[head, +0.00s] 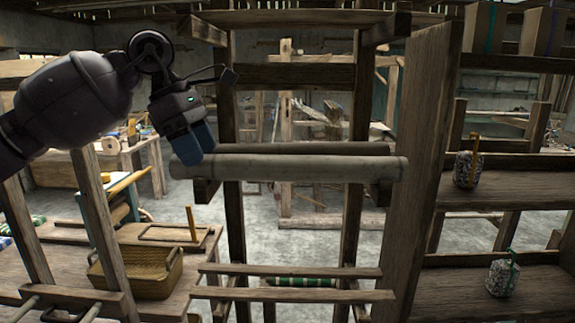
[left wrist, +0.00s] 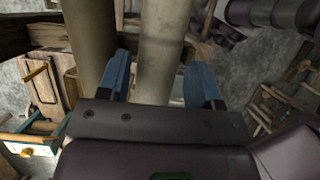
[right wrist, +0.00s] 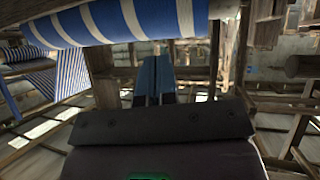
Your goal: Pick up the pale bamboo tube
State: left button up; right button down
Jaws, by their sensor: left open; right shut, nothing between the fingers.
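The pale bamboo tube (head: 290,168) lies level across the wooden frame in the head view, in front of a second, darker tube (head: 330,148). My left gripper (head: 193,146) is over the tube's left end with its blue fingers pointing down. In the left wrist view my left gripper (left wrist: 166,82) is open, with the pale tube (left wrist: 160,45) running between its fingers, not clamped. The other tube (left wrist: 92,40) runs outside the left finger there. My right gripper (right wrist: 154,78) shows only in the right wrist view, shut and empty, below a blue-and-white striped roll (right wrist: 120,20).
A wooden post (head: 420,170) stands at the tube's right end. Shelves to the right hold a jar-like bundle (head: 466,170) and a smaller one (head: 502,278). A wicker basket (head: 137,270) sits on the bench at lower left. A green striped roll (head: 302,282) lies low between rails.

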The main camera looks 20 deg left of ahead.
aim_at(218, 156)
pick_arm(q)
jog(key=shift+w+d, duration=0.15)
jog(key=shift+d, duration=0.45)
jog(key=shift+w+d+f, duration=0.25)
jog(key=shift+d+f, duration=0.8)
jog(key=shift+d, duration=0.15)
jog(key=shift+w+d+f+b, duration=0.1)
jog(key=shift+d+f+b, duration=0.1)
jog(key=shift+f+b, duration=0.2)
jog(key=c, duration=0.7)
